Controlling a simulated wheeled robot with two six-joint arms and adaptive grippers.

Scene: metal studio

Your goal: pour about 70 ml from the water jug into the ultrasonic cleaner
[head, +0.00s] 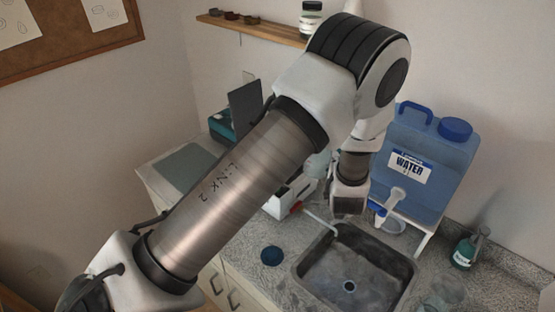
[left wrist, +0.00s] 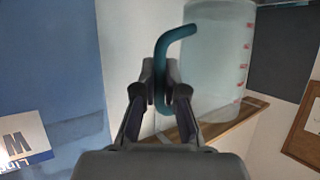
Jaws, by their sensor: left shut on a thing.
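The water jug (left wrist: 215,60) is a clear, pale vessel with red graduation marks and a teal handle (left wrist: 178,36). My left gripper (left wrist: 160,85) is shut on this handle, with the jug just beyond the fingers. In the head view a pale, clear part of the jug (head: 317,164) shows behind my left arm, which hides most of it and the fingers. A white box (head: 288,199) stands on the counter, partly behind my arm. A teal box with a raised dark panel (head: 222,124) stands farther back. I cannot tell which is the ultrasonic cleaner. My right gripper is out of view.
A sink (head: 350,286) with a tap lies in front. A blue water container (head: 425,165) stands on a white stand at right. A green bottle (head: 464,252) is beside it. A dark blue round lid (head: 271,256) lies left of the sink. A wooden shelf (head: 255,30) is above.

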